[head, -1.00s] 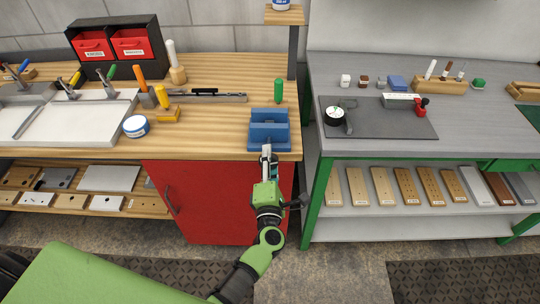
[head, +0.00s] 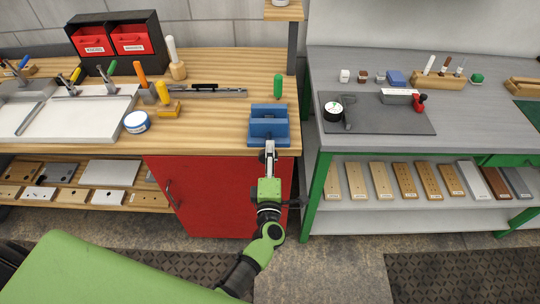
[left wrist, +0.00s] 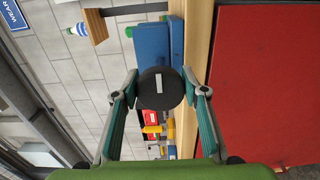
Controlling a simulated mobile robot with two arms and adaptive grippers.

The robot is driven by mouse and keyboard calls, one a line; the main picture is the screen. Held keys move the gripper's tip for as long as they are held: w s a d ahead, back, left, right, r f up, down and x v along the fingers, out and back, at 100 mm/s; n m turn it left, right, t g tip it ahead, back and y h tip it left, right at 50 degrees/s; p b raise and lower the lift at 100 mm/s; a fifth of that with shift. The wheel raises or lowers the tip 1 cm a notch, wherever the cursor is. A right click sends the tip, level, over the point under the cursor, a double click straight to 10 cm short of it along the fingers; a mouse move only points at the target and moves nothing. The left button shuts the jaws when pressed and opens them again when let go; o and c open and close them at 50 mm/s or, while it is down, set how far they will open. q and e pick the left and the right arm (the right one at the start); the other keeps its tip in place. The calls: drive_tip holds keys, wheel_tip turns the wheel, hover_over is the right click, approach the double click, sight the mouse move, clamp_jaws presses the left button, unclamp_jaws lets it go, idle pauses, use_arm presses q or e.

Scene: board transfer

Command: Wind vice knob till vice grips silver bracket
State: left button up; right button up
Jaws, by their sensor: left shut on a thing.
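The blue vice (head: 269,128) stands at the front right edge of the wooden bench, and its blue body (left wrist: 152,42) also shows in the left wrist view. Its round black knob (left wrist: 160,88), with a white mark, faces my left wrist camera. My left gripper (head: 269,152) is at the front of the vice. In the left wrist view, the fingers of this gripper (left wrist: 160,94) sit on either side of the knob, shut on it. I cannot make out a silver bracket between the vice jaws. My right gripper is not in view.
A green-handled tool (head: 278,86) stands behind the vice. A red cabinet (head: 218,195) is below. The grey bench (head: 455,120) stands right, across a gap.

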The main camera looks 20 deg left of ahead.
use_arm(q)
drive_tip(key=o, duration=1.1)
drive_tip(key=v, duration=0.7)
drive_tip(key=shift+s, duration=0.25)
drive_tip(key=shift+d, duration=0.15)
